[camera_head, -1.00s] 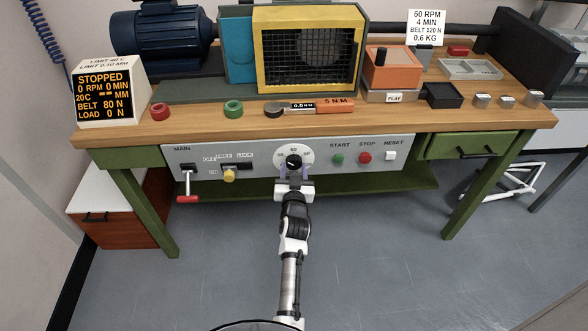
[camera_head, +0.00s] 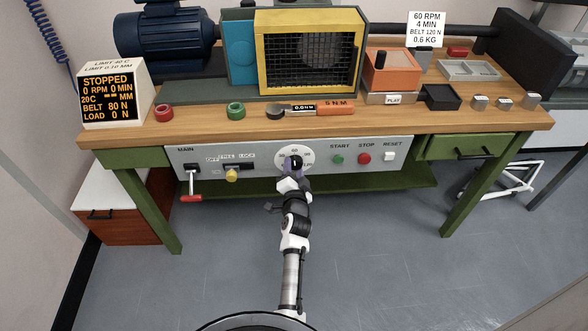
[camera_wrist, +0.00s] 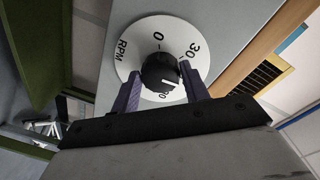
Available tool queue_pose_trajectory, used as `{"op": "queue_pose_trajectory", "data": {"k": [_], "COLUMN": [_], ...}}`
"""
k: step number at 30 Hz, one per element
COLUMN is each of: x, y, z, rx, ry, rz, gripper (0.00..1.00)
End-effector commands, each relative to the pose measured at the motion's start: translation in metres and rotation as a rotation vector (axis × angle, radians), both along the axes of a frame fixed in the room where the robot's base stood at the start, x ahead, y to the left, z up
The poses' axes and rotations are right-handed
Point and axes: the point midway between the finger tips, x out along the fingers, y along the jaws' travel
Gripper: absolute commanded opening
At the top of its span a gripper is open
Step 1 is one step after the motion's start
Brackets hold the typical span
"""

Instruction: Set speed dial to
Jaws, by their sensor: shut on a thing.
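The speed dial is a black knob (camera_wrist: 159,69) on a white round plate (camera_wrist: 130,42) in the front control panel. The wrist view shows the plate marks RPM, 0 and 30; a lower number is partly hidden by the knob and fingers. My gripper (camera_head: 294,168) reaches the dial from below in the head view. In the wrist view its purple fingers (camera_wrist: 163,88) lie on either side of the knob, shut on it. Where the knob points is hard to tell. The display box (camera_head: 108,92) reads STOPPED, 0 RPM, belt 80 N.
The panel also carries a red-handled main switch (camera_head: 191,186), a yellow knob (camera_head: 232,175), and the green start (camera_head: 338,159), red stop (camera_head: 364,158) and white reset (camera_head: 389,156) buttons. A card (camera_head: 426,27) reads 60 RPM, 4 MIN, belt 120 N, 0.6 KG. Floor before the bench is clear.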

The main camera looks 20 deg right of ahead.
Motion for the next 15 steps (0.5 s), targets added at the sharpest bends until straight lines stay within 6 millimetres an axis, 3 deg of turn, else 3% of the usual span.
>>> {"op": "queue_pose_trajectory", "data": {"k": [15], "x": [0.0009], "y": [-0.0003], "z": [0.0024], "rx": [0.078], "ry": [-0.026], "rz": [0.000], "gripper": [0.22]}}
